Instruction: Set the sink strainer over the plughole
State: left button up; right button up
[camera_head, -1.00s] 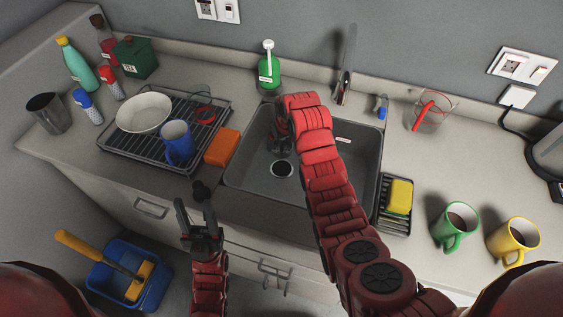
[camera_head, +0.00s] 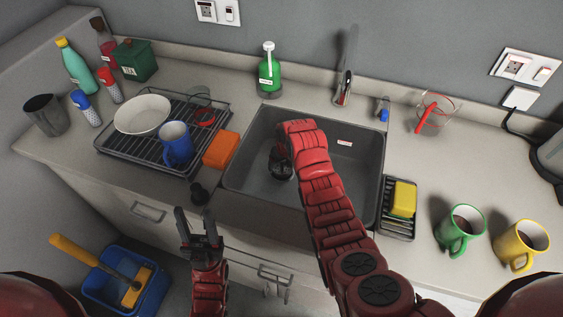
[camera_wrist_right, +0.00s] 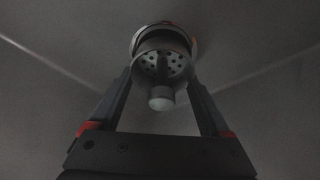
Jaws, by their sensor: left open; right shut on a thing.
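The sink strainer (camera_wrist_right: 160,66) is a small round metal disc with holes and a pale knob, held between the two fingers of my right gripper (camera_wrist_right: 161,96) in the right wrist view. My right gripper (camera_head: 281,166) reaches down into the grey sink (camera_head: 240,176), over the plughole area, in the head view. The gripper hides the strainer and most of the plughole there. Part of a round rim shows behind the strainer in the wrist view; I cannot tell if they touch. My left gripper (camera_head: 195,215) is open and empty in front of the counter.
An orange sponge (camera_head: 221,150) and dish rack (camera_head: 125,155) stand left of the sink. A yellow sponge (camera_head: 403,198) on a black rack and green (camera_head: 458,230) and yellow mugs (camera_head: 520,243) stand right.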

aim_at(286, 175)
jog(key=o, duration=1.2)
jog(key=shift+r+p, duration=0.3)
jog(key=shift+p+v, duration=2.75)
jog(key=shift+v, duration=3.25)
jog(key=shift+d, duration=0.15)
